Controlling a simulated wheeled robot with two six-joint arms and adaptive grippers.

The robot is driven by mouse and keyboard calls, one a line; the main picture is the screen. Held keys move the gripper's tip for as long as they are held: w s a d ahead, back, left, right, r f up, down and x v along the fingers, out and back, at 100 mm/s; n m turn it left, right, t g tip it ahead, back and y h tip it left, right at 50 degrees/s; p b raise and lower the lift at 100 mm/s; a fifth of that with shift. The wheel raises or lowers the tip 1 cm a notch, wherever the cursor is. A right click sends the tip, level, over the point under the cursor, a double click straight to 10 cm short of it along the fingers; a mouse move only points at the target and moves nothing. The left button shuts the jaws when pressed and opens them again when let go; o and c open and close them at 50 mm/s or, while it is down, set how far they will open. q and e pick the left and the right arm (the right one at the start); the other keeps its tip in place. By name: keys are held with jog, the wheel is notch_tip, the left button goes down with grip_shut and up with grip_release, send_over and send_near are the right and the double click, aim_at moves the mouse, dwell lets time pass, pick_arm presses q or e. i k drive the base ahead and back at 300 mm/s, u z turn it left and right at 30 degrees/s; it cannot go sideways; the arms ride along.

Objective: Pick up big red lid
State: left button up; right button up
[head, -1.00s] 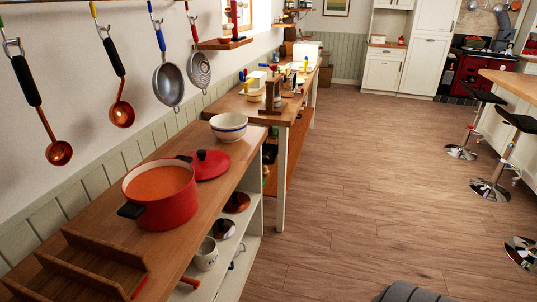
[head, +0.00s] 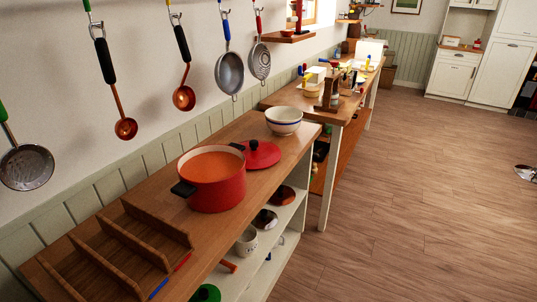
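The big red lid (head: 262,154) with a dark knob lies on the wooden counter in the head view. It sits just behind and to the right of a red pot (head: 215,182) with black handles and orange contents. The lid is beside the pot, not on it. Neither of my grippers is in view.
A wooden rack (head: 130,240) stands on the near counter (head: 215,246). Ladles and strainers hang on the wall above. A shelf below holds a white mug (head: 247,240) and other lids. A second, cluttered table (head: 345,115) stands beyond.

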aim_at(260, 154)
jog(key=z, duration=1)
jog(key=k, duration=1.3)
jog(key=z, duration=0.95)
jog(key=i, duration=1.25)
jog(key=u, duration=0.25)
jog(key=i, duration=2.35)
jog(key=u, duration=0.55)
jog(key=i, duration=1.2)
jog(key=u, duration=1.35)
jog(key=i, duration=0.95)
jog(key=u, duration=0.95)
